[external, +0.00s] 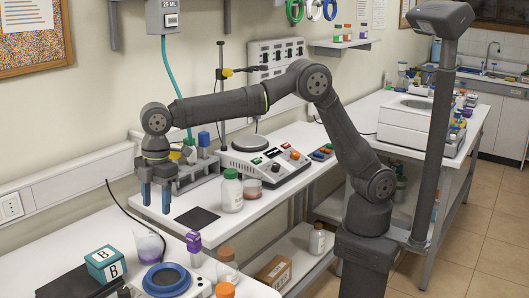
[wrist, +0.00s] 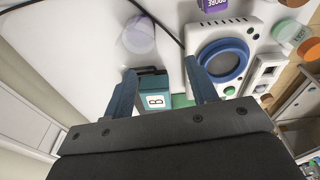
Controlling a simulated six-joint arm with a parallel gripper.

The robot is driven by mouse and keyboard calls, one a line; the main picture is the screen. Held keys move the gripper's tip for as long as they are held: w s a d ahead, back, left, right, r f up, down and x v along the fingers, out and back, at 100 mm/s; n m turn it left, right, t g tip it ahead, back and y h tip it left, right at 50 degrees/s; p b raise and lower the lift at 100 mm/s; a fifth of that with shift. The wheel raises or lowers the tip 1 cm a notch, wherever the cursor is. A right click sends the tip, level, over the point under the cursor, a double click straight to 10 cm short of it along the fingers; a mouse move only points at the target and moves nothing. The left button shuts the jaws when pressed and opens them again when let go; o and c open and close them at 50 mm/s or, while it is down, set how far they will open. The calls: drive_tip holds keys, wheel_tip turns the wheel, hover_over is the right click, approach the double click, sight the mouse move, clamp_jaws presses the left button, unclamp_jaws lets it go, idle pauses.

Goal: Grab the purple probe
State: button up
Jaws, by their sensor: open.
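The purple probe (external: 194,241) stands upright at the back of the front bench, near the device with the blue ring. Its purple top with white lettering shows at the upper edge of the wrist view (wrist: 214,5), partly cut off. My gripper (external: 155,205) points down over the bench, to the left of the probe and above it, apart from it. Its two blue fingers are spread with nothing held between them, and they also show in the wrist view (wrist: 164,86).
A blue-ringed device (external: 167,279) stands in front of the probe. A beaker with purple liquid (external: 149,246) is left of it, and a teal box marked B (external: 104,264) further left. Orange-capped jars (external: 226,262) stand right. A dark cable crosses the bench.

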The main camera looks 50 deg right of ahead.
wheel_tip(320, 180, up, 4)
drive_tip(key=h, duration=0.1)
hover_over(196, 233)
wheel_tip(196, 233, down, 12)
drive_tip(key=shift+f, duration=0.1)
drive_tip(key=shift+w+a+f, duration=0.1)
drive_tip(key=shift+w+f, duration=0.1)
drive_tip(key=shift+f, duration=1.15)
drive_tip(key=shift+w+a+f, duration=0.1)
drive_tip(key=shift+w+f, duration=0.05)
drive_tip(key=shift+f, duration=1.2)
drive_tip(key=shift+c, duration=0.4)
drive_tip(key=c, duration=1)
